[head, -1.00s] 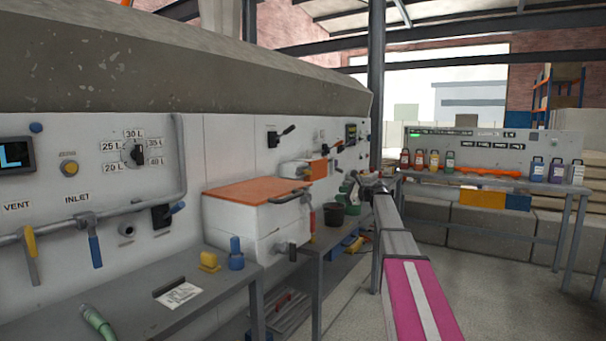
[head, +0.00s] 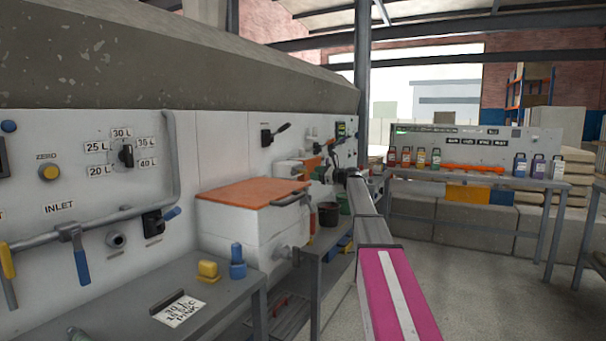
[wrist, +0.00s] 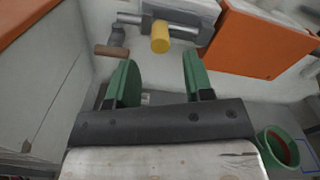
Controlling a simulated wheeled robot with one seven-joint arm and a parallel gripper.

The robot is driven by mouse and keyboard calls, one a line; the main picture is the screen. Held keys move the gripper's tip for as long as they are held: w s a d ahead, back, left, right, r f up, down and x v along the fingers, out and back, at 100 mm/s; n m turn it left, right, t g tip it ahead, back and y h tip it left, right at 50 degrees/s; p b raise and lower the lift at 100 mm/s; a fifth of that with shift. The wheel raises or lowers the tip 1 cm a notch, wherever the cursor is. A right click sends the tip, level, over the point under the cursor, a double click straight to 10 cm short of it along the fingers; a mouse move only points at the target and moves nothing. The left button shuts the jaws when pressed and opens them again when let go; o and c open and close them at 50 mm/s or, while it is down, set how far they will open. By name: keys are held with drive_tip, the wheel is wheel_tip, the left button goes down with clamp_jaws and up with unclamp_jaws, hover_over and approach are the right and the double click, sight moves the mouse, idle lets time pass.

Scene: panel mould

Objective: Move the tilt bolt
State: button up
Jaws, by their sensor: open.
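In the wrist view, a grey horizontal bar with a short yellow cylinder (wrist: 160,37) sits ahead of my gripper, beside a grey box. I cannot tell for sure whether this is the tilt bolt. My gripper (wrist: 159,62) has two green fingers, spread wide with nothing between them. The yellow cylinder is beyond the fingertips, roughly in line with the gap and apart from them. In the head view my arm reaches away along the wall, and its far end is too small to make out the fingers.
A brown-handled crank (wrist: 112,50) is left of the yellow cylinder. An orange lid (wrist: 262,42) is at right, a green pot (wrist: 278,147) below it. In the head view a white box with an orange lid (head: 254,190) juts out left of my arm. Open floor lies right.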

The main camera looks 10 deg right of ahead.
sight(304, 172)
drive_tip(key=x, duration=0.6)
drive_tip(key=shift+w+a, duration=0.25)
drive_tip(key=shift+a, duration=0.05)
